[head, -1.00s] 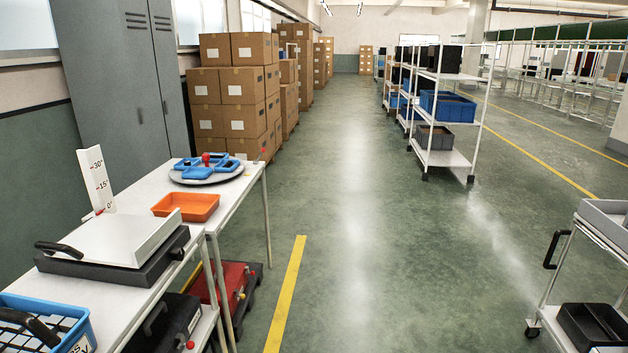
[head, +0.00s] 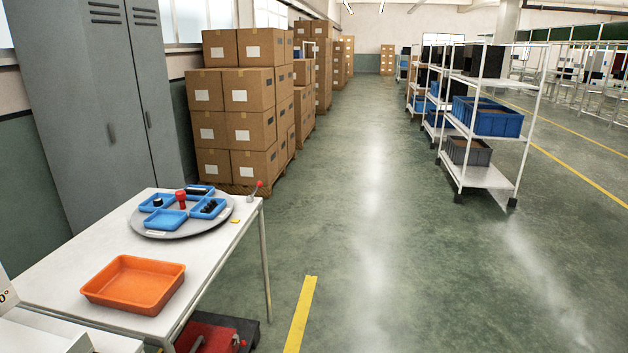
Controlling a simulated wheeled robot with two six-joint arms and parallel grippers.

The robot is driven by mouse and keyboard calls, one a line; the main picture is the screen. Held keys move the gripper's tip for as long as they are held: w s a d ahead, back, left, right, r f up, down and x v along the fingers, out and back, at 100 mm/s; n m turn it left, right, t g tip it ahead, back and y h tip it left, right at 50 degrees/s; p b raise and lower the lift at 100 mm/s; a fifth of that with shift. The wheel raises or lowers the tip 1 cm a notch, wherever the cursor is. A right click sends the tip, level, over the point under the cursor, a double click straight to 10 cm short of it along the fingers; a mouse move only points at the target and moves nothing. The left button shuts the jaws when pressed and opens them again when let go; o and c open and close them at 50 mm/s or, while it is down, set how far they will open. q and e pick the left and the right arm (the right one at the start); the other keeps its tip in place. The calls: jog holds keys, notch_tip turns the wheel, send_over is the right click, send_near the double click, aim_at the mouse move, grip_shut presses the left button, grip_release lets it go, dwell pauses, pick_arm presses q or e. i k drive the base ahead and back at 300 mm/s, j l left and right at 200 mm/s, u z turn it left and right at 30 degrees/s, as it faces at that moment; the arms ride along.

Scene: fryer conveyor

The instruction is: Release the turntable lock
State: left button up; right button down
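The round grey turntable (head: 166,234) lies on the white table at the left in the head view. It carries several blue trays (head: 166,219), some with dark parts in them, and a red knob (head: 181,199) near its middle. A small lever with a red ball tip (head: 258,184) stands at the table's far right corner, just beside the turntable; it may be the lock. Whether it is engaged I cannot tell. Neither of my grippers is in view.
An orange tray (head: 134,284) sits on the white table (head: 60,262), nearer to me. A grey locker (head: 95,100) and stacked cartons (head: 235,130) stand behind. A wheeled rack (head: 487,177) is at the right. The floor (head: 400,270) right of the table is clear.

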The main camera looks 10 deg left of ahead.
aim_at(250, 198)
jog(key=i+u, duration=0.2)
jog(key=i, duration=0.25)
jog(key=i+l+u, duration=0.2)
jog(key=i, duration=0.2)
jog(key=i+l+u, duration=0.25)
jog(key=i, duration=0.15)
jog(key=i+l+u, duration=0.2)
jog(key=i, duration=0.2)
jog(key=i+l+u, duration=0.75)
jog(key=l, duration=0.1)
